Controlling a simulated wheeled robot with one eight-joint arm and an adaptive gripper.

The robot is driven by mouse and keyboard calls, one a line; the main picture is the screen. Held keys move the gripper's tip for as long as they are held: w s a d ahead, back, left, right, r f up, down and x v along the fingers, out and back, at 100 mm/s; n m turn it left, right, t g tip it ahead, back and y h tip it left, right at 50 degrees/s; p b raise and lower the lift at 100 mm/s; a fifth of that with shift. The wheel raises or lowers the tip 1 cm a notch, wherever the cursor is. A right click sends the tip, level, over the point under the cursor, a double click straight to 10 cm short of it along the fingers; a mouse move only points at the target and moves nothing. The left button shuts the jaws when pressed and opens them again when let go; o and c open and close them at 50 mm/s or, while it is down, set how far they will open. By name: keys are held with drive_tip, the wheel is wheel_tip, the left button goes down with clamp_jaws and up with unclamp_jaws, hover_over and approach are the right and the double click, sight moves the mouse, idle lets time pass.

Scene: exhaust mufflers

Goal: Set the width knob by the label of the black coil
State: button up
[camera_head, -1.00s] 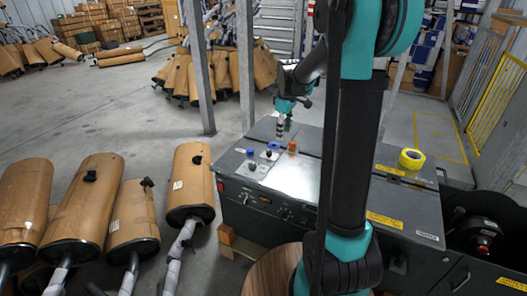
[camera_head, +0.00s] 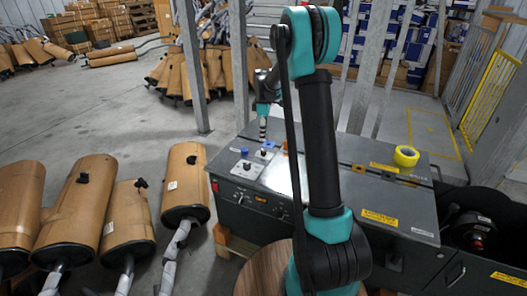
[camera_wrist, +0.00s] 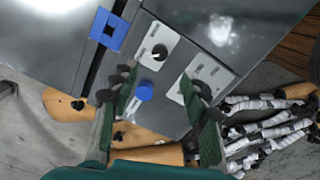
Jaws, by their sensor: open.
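My gripper (camera_head: 263,129) is above the left end of the grey machine (camera_head: 350,150). In the wrist view my gripper (camera_wrist: 160,84) is open and empty, its dark fingers spread apart. A round knob with a pale pointer (camera_wrist: 160,51) sits on a white plate beyond the fingertips. A blue cap (camera_wrist: 145,91) shows between the fingers, and a second white plate (camera_wrist: 208,74) is partly covered by the right finger. I cannot read which knob is the width one. A black coil (camera_head: 475,232) is at the right, with a small pale label too small to read.
Yellow tape (camera_head: 406,156) lies on the machine top. A blue square part (camera_wrist: 108,28) sits by a dark slot. Brown mufflers (camera_head: 186,180) stand left of the machine. Metal posts (camera_head: 190,65) rise behind it. Open floor (camera_head: 110,115) lies at the left.

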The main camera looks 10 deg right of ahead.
sight(264, 151)
wheel_tip(264, 151, down, 10)
drive_tip(key=shift+f, duration=0.1)
drive_tip(key=shift+c, duration=0.5)
clamp_jaws()
